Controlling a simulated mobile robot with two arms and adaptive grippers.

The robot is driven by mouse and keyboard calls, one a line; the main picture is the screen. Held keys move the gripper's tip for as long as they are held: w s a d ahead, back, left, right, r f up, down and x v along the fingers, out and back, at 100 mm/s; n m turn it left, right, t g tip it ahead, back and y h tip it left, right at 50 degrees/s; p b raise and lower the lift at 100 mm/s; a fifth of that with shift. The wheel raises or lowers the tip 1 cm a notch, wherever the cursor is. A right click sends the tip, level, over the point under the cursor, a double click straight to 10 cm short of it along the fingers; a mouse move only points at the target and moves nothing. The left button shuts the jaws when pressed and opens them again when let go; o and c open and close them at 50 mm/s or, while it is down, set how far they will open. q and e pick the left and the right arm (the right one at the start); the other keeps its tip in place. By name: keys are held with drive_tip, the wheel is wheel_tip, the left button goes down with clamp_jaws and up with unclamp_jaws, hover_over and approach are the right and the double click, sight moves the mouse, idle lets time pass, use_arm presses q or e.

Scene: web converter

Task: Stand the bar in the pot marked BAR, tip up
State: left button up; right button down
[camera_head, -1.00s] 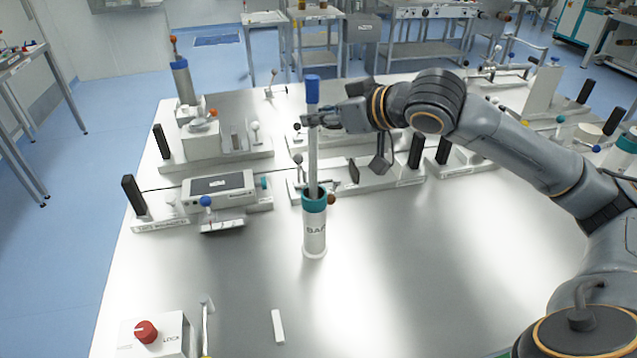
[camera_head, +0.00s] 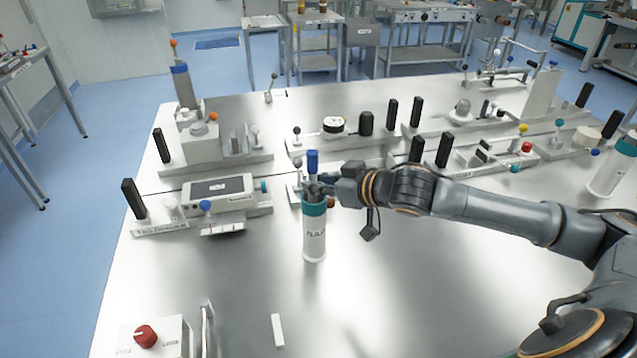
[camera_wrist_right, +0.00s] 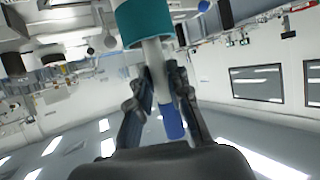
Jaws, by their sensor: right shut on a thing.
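The bar is pale grey with a blue tip (camera_head: 312,160). It stands upright with the tip up and its lower part inside the pot. The pot marked BAR (camera_head: 314,238) is a white cylinder with a teal rim, standing on the table. My right gripper (camera_head: 318,187) is shut on the bar just above the rim. In the right wrist view, which looks upside down, its fingers (camera_wrist_right: 165,92) flank the bar (camera_wrist_right: 155,68) between the teal rim (camera_wrist_right: 142,20) and the blue tip (camera_wrist_right: 172,122). The bar's lower end is hidden in the pot. My left gripper is not in view.
A grey device with a dark screen (camera_head: 218,188) stands left of the pot. Fixtures with black posts (camera_head: 418,150) line the back. A box with a red knob (camera_head: 145,336) and a small white strip (camera_head: 277,330) are in front.

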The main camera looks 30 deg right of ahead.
drive_tip(key=c, duration=1.3)
unclamp_jaws()
drive_tip(key=shift+f, duration=0.15)
drive_tip(key=b+v, duration=0.6)
drive_tip(key=v, duration=0.6)
drive_tip(key=shift+d, duration=0.1)
